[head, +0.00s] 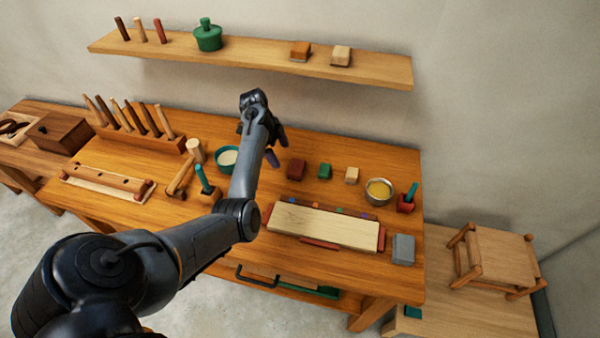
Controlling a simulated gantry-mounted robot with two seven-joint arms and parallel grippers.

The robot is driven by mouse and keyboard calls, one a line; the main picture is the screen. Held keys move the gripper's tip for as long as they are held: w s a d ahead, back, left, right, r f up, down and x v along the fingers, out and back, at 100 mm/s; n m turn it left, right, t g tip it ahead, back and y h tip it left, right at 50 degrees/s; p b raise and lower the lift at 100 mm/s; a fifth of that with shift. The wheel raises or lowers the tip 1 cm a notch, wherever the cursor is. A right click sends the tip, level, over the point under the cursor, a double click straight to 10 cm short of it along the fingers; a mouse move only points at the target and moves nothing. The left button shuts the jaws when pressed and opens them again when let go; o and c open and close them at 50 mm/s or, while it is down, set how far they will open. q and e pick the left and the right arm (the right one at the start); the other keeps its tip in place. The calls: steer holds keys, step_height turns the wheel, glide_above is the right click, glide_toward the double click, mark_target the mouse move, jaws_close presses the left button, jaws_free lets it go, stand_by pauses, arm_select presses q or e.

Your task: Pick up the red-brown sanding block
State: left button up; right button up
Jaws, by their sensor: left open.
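The red-brown sanding block (297,169) sits on the wooden workbench, in a row with a green block (325,171) and a tan block (351,175). My left gripper (277,147) is open, just up and left of the red-brown block in the head view. It appears apart from the block, with nothing visible between its fingers. My left arm hides part of the bench left of the block. My right gripper is not in view.
A green bowl (227,159) stands left of the gripper, partly behind my forearm. A metal bowl (379,191) stands right of the blocks. A pale board (324,226) lies in front. A shelf (250,62) with small items hangs above the bench.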

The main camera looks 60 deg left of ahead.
mark_target(295, 166)
arm_select(q)
steer(key=shift+t, duration=0.4)
steer(key=w+f, duration=0.1)
steer(key=w+d+f+b, duration=0.1)
steer(key=w+f, duration=0.1)
steer(key=shift+w+d, duration=0.1)
steer(key=shift+w+d+f, duration=0.1)
steer(key=shift+w+f, duration=0.1)
steer(key=shift+f, duration=0.4)
steer(key=shift+b+x, duration=0.3)
steer(key=shift+x, duration=2)
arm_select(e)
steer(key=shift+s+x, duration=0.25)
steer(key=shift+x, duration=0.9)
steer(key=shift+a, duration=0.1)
arm_select(q)
steer(key=c, duration=0.8)
